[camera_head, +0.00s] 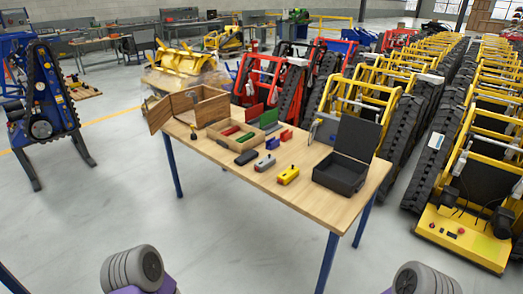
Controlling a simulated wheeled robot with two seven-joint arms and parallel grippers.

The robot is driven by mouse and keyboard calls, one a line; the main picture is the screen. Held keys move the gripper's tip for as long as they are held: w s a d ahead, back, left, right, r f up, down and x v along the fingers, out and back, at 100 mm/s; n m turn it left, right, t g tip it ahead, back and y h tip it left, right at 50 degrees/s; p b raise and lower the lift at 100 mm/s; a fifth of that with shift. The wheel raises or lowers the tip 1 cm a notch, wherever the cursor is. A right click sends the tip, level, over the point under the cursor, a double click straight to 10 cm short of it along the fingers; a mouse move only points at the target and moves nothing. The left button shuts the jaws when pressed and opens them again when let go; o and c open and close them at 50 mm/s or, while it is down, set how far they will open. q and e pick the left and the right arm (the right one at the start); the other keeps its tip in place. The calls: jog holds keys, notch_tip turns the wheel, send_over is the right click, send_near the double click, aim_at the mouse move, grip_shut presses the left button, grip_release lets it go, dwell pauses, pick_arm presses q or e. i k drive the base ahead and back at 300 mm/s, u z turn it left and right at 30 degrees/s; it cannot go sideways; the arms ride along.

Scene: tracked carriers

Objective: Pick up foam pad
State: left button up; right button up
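I cannot tell for sure which thing is the foam pad. A small dark flat block (246,157), which may be it, lies on the wooden table (222,155) in front of a wooden tray. An open black case (340,176) stands at the table's right with its lid upright; its inside looks dark and its contents are unclear. Parts of my arms show at the bottom edge, well short of the table. Neither gripper's fingers show.
A wooden tray (214,138) holds green and red pieces. A wooden box (180,107) stands open behind it. A yellow block (288,176) and a grey block (264,163) lie near the table's front edge. Tracked carriers (480,200) crowd the right; floor this side is clear.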

aim_at(244, 159)
jog(key=u, duration=0.5)
jog(key=i, duration=0.95)
jog(key=u, duration=0.3)
